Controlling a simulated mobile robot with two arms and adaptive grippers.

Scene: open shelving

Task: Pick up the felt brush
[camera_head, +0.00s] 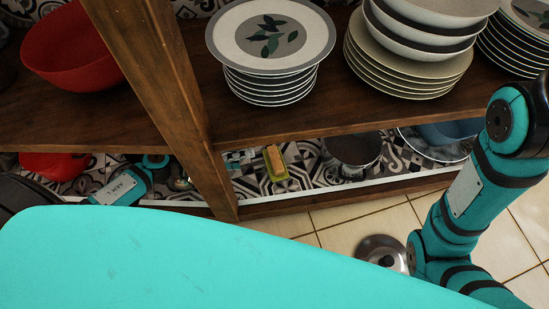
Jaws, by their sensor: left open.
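A small yellow-green block with an orange-tan top, which looks like the felt brush (277,164), lies on the patterned lower shelf, right of the wooden post. My left gripper (182,182) is at the lower shelf level, left of that post and apart from the brush. It is small in view and partly hidden near the post; it is open, and I see nothing held in it. My right arm shows at the right side, but its gripper is not in view.
The wooden post (180,100) stands between my left gripper and the brush. Stacked plates (270,45) and bowls (430,30) fill the upper shelf; a red bowl (70,50) is at left. A dark pot (352,150) stands right of the brush.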

